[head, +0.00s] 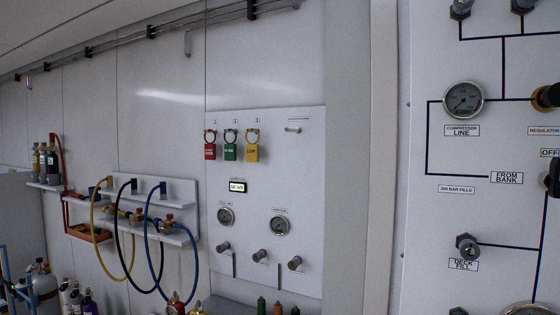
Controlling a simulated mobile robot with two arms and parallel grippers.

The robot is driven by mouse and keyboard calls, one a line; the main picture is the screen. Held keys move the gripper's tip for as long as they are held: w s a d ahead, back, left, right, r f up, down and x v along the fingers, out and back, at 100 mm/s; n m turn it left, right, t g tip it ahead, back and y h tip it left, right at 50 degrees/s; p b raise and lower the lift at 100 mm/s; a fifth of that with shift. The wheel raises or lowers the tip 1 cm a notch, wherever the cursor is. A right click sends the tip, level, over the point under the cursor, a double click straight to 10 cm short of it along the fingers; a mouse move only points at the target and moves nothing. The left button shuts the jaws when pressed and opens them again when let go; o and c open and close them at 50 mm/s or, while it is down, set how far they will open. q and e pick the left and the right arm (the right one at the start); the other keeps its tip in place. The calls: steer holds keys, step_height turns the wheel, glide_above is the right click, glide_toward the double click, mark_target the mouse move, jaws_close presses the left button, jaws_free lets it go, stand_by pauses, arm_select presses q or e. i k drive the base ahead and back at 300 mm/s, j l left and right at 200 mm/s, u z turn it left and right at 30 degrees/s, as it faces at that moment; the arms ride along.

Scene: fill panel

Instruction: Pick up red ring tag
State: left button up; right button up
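The red ring tag (210,150) hangs on the white wall panel, leftmost in a row of three. It is a small red plate with a ring at its top. A green tag (230,150) hangs just to its right, and a yellow tag (251,152) hangs right of that. No gripper of mine shows in the head view, and nothing covers the red tag.
The white panel (310,185) also carries gauges and knobs below the tags. Yellow, black and blue hoses hang from a wall shelf (180,188) at left. A larger gauge panel (420,220) stands nearer at right. Several cylinders stand at lower left.

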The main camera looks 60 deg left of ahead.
mark_target(210, 148)
steer(key=u, duration=2.55)
